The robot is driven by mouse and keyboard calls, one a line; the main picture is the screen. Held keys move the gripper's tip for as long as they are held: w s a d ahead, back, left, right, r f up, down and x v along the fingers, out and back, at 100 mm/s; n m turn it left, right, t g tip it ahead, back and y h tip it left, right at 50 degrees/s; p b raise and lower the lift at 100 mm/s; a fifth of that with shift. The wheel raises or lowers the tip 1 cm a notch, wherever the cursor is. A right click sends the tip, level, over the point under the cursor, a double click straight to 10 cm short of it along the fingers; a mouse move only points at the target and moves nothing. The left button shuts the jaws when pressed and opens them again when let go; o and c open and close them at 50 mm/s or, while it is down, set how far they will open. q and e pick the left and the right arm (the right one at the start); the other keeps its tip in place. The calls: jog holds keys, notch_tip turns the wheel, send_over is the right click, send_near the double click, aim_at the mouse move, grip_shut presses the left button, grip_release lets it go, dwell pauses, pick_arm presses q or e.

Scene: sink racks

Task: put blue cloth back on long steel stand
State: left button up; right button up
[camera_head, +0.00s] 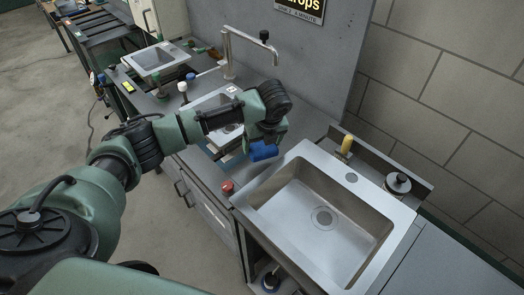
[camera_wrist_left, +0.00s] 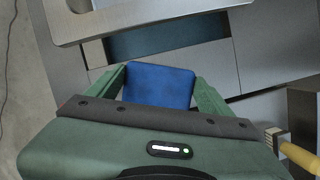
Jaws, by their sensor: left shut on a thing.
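The blue cloth (camera_head: 264,152) is a compact blue piece at the end of my left gripper (camera_head: 268,140), left of the large steel sink's back corner. In the left wrist view the cloth (camera_wrist_left: 160,85) sits between the two green fingers, which are shut on it. The cloth is held above the counter. I cannot tell for sure which thing is the long steel stand; a steel basin (camera_head: 213,110) with a bluish side lies partly hidden behind my arm, and a steel rim (camera_wrist_left: 140,16) shows in the wrist view. My right gripper is not in view.
The large steel sink (camera_head: 262,190) is empty. A yellow-handled brush (camera_head: 346,145) and a round black-and-white item (camera_head: 398,182) stand behind it. A red-capped item (camera_head: 227,187) is at its left. A tall tap (camera_head: 229,58) and another basin (camera_head: 155,57) stand farther back.

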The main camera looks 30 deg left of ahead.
aim_at(262, 153)
pick_arm(q)
jog(key=shift+f+p, duration=0.3)
jog(key=shift+f, duration=1.95)
jog(key=o, duration=1.1)
jog(key=shift+f, duration=0.1)
jog(key=b+v, duration=0.1)
jog(key=v, duration=1.1)
jog(key=shift+b, duration=0.3)
